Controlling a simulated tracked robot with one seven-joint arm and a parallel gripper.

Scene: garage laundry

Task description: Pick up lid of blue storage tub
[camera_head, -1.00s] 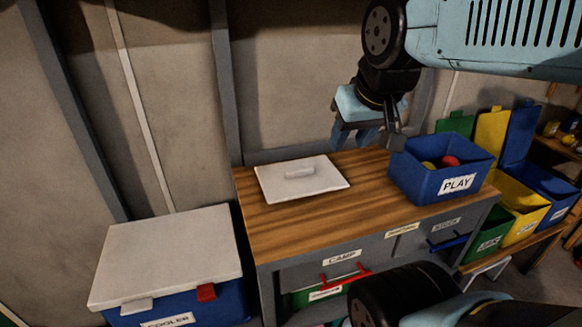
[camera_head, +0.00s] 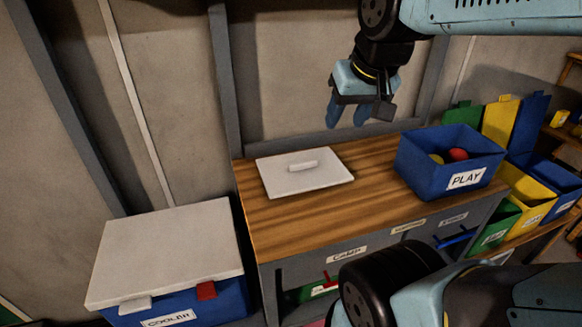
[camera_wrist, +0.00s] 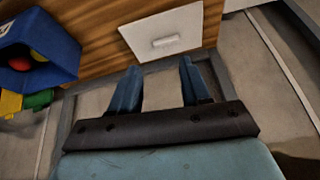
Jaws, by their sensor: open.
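A flat white lid (camera_head: 304,173) with a raised bar handle (camera_head: 303,166) lies on the wooden worktop. The blue tub (camera_head: 450,165) labelled PLAY stands open to its right, with a red and a yellow ball inside. My gripper (camera_head: 347,122) is open and empty, above the back edge of the worktop, behind and right of the lid and apart from it. In the wrist view the lid (camera_wrist: 161,34) lies beyond the blue fingers (camera_wrist: 158,82), and the tub (camera_wrist: 38,50) is at the left.
A cooler (camera_head: 168,252) with a white top stands left of the bench. Green, yellow and blue bins (camera_head: 530,190) stand to the right.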

